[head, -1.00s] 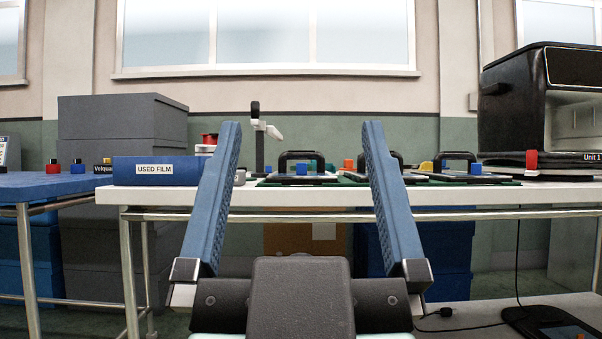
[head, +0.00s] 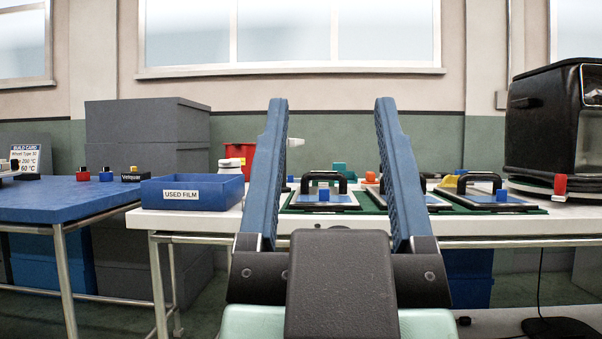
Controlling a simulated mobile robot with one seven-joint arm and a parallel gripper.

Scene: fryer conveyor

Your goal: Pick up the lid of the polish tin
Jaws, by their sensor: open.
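My gripper (head: 332,103) is open and empty in the head view. Its two blue fingers point up and forward, in front of the white table (head: 200,222). I cannot make out the polish tin or its lid for certain. Part of the tabletop is hidden behind my fingers. A small white capped item (head: 230,166) stands behind the used film bin, just left of my left finger, but I cannot tell what it is.
The blue used film bin (head: 192,201) sits at the white table's left end. Black-handled plates (head: 325,197) lie on green mats to the right. A black oven-like unit (head: 545,125) stands far right. A blue table (head: 60,200) is at left.

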